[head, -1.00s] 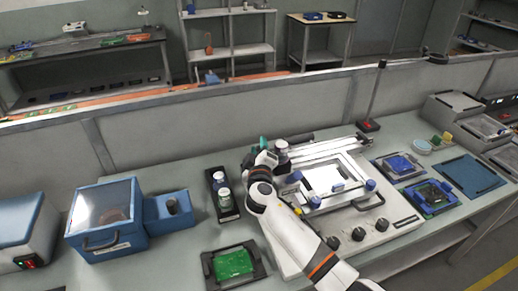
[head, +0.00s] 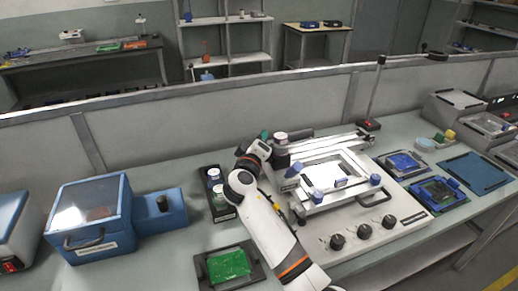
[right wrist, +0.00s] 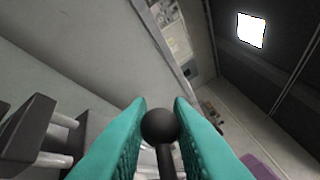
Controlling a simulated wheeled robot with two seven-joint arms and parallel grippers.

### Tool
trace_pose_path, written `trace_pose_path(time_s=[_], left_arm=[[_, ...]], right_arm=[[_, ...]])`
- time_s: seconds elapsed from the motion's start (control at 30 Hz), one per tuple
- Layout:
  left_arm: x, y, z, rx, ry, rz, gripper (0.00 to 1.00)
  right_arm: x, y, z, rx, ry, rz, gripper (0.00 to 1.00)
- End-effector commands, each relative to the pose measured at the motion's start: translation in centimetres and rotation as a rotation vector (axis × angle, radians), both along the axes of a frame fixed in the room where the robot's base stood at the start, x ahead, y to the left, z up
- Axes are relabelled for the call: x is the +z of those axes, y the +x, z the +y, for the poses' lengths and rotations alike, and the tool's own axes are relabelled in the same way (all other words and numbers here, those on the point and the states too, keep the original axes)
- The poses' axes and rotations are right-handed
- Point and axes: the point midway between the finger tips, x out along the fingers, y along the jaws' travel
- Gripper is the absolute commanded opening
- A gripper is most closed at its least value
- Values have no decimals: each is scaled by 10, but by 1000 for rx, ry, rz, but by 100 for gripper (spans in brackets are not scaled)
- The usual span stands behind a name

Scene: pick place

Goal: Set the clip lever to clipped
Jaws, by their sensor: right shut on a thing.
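In the right wrist view, a lever with a round black knob (right wrist: 158,126) on a dark stem stands between the two teal fingers of my right gripper (right wrist: 160,108). The fingers are closed on the knob from both sides. In the head view, my right gripper (head: 265,136) is at the back left corner of the white printing machine (head: 352,238), beside a white-topped dark cylinder (head: 280,137). The lever cannot be made out there, behind my wrist and fingers. Which end of its travel it is at cannot be told. My left gripper is not in view.
A black rack with jars (head: 222,212) and a green board in a dark holder (head: 229,265) lie left of my right arm. A blue box (head: 88,219) stands farther left. Blue trays (head: 474,172) lie to the right. A grey partition runs behind the bench.

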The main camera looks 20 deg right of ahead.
Motion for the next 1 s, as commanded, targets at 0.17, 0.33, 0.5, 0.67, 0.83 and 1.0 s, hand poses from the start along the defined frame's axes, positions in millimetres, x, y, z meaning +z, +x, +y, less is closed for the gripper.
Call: trace_pose_path(time_s=[0.17, 0.33, 0.5, 0.67, 0.83, 1.0], left_arm=[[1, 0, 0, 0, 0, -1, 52], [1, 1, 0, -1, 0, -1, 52], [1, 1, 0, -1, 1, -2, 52], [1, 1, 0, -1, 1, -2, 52], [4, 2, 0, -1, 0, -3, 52], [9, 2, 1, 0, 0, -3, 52]], right_arm=[[0, 0, -1, -3, 1, 2, 0], [0, 0, -1, -3, 1, 2, 29], [0, 0, -1, -2, 1, 1, 40], [0, 0, 0, -2, 1, 1, 40], [0, -11, 7, 0, 1, 2, 40], [0, -40, 26, 1, 3, 3, 40]])
